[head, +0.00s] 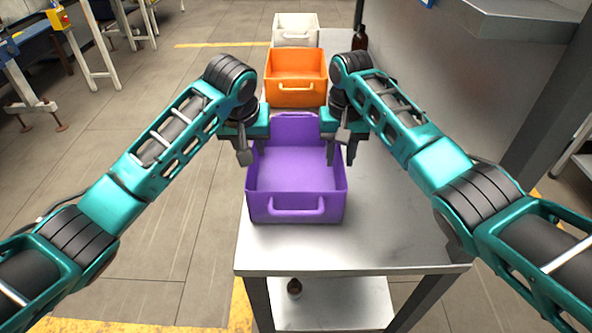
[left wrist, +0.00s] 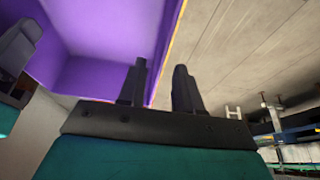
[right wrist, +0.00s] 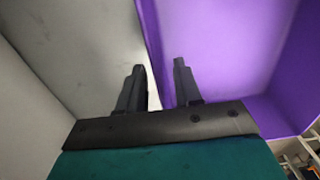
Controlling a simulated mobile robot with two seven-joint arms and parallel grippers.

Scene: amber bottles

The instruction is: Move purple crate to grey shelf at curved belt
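The purple crate (head: 297,175) stands upright on the near part of a grey metal table (head: 400,235), its handle facing me. It is empty. My left gripper (head: 245,148) is at its left side wall and my right gripper (head: 345,145) at its right side wall. In the left wrist view, the left fingers (left wrist: 160,88) are apart with the crate's wall between them. In the right wrist view, the right fingers (right wrist: 155,88) are also apart, one inside the crate, one outside. I cannot tell which surface is the grey shelf at the curved belt.
An orange crate (head: 296,78) and a white crate (head: 295,28) stand behind it in a row. A dark bottle (head: 360,38) is at the back right. A grey ledge (head: 520,18) juts out upper right. A blue-framed conveyor (head: 30,33) is far left. Open floor lies left.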

